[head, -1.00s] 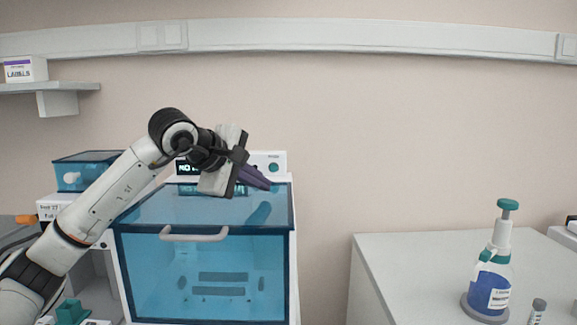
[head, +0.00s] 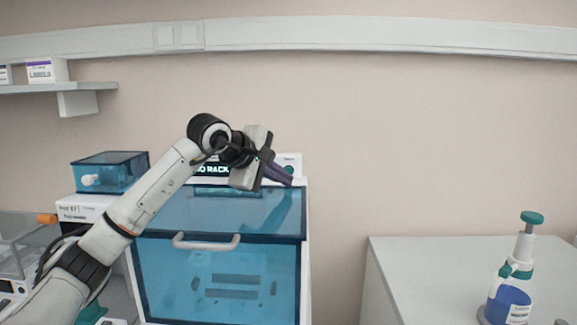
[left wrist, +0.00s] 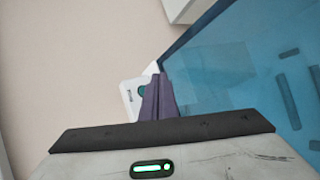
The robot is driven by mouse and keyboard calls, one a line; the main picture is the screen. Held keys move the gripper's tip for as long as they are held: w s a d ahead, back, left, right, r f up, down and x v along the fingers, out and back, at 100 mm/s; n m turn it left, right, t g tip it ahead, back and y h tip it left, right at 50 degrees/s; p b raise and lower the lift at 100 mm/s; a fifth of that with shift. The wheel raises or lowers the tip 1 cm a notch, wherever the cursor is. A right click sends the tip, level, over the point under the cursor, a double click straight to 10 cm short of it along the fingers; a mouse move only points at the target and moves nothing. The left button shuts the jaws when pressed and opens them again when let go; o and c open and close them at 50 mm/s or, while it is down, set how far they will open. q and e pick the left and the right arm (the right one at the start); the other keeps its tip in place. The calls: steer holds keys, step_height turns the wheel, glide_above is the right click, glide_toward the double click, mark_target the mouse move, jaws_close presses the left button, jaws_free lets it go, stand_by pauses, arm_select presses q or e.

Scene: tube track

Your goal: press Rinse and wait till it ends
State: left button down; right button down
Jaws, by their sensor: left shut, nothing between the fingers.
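The washer is a white machine with a clear blue front cover (head: 165,285) and a grey handle. At its top back is a white panel with a dark display, partly hidden by my arm, that reads "...O RACK". Right of it is a round teal button (head: 289,169); it also shows in the left wrist view (left wrist: 142,90), with small lettering too small to read surely. My left gripper (head: 289,182) has purple fingers, shut and empty, their tips just below and in front of the button. In the left wrist view the fingers (left wrist: 159,99) partly overlap the button's edge; contact cannot be told.
A small blue clear box (head: 110,170) stands left of the washer. A bottle with a teal pump top (head: 515,285) stands on the grey counter (head: 420,260) at right. A wall shelf (head: 85,88) holds boxes at upper left.

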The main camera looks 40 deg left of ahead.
mark_target(284, 188)
arm_select(q)
steer(key=shift+w+a+r+p, duration=0.2)
steer(key=shift+w+a+p, duration=0.55)
steer(key=shift+w, duration=0.1)
steer(key=shift+w+a+f+p, duration=0.1)
steer(key=shift+w+a+p, duration=0.2)
steer(key=shift+w+p, duration=0.15)
steer(key=shift+w+a+f, duration=0.15)
stand_by(1.0)
steer(key=shift+w+a+p, duration=0.2)
steer(key=shift+w+p, duration=0.05)
steer(key=shift+p, duration=0.25)
steer(key=shift+w+a, duration=0.35)
steer(key=shift+w, duration=0.05)
stand_by(0.6)
steer(key=shift+s, duration=0.1)
steer(key=shift+s+d+b, duration=0.55)
steer(key=shift+b, duration=0.05)
